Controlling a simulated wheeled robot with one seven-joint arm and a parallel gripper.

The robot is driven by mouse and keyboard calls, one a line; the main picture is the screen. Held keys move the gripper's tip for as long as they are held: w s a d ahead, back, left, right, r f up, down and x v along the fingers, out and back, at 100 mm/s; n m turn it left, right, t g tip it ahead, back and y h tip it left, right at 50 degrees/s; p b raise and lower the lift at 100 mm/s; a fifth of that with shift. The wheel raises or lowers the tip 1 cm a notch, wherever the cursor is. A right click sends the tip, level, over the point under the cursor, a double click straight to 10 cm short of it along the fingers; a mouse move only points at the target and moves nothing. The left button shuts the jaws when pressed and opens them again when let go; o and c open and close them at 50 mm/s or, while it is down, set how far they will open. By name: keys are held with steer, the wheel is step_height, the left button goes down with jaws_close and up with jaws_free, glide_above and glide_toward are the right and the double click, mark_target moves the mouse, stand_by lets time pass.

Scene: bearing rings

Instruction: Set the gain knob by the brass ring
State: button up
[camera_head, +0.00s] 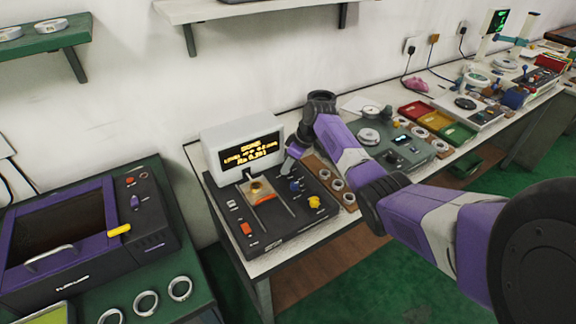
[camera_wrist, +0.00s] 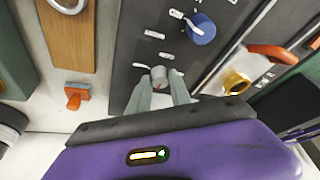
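The brass ring (camera_head: 258,188) lies on the small stage of a black instrument (camera_head: 279,236) in the head view, and it also shows in the wrist view (camera_wrist: 236,82). A small grey knob (camera_wrist: 160,76) stands on the black panel, with a blue knob (camera_wrist: 200,28) beyond it; the blue knob also shows in the head view (camera_head: 296,186). My gripper (camera_wrist: 161,80) has its two grey fingers on either side of the grey knob, tips close to it. I cannot tell whether they touch it. In the head view my gripper (camera_head: 288,164) is over the panel's back right.
A display (camera_head: 252,152) with yellow text, too small to read surely, stands behind the panel. A yellow knob (camera_head: 314,202) and a red button (camera_head: 246,228) are on its front. A wooden strip (camera_head: 333,180) with steel rings lies to the right. My arm crosses above the bench.

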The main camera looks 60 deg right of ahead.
jaws_close()
steer(key=shift+a+m+p, duration=0.1)
steer(key=shift+m+p, duration=0.2)
steer(key=shift+p, duration=0.1)
steer(key=m+p, duration=0.1)
steer(key=m+h+p, duration=0.1)
steer(key=m+p, duration=0.1)
steer(key=shift+a+r+h, duration=0.15)
steer(key=shift+a+h, duration=0.05)
steer(key=shift+h, duration=0.1)
steer(key=m+h+p, duration=0.1)
steer(key=m, duration=0.3)
steer(key=shift+a+g+p, duration=0.1)
steer(key=shift+g+p, duration=0.3)
steer(key=shift+w+m+g+h, duration=0.1)
steer(key=shift+m+g+h, duration=0.25)
steer(key=shift+m, duration=0.75)
steer(key=shift+w+m+g+h, duration=0.15)
steer(key=shift+m+h, duration=0.3)
steer(key=shift+m, duration=0.65)
steer(key=shift+s, duration=0.1)
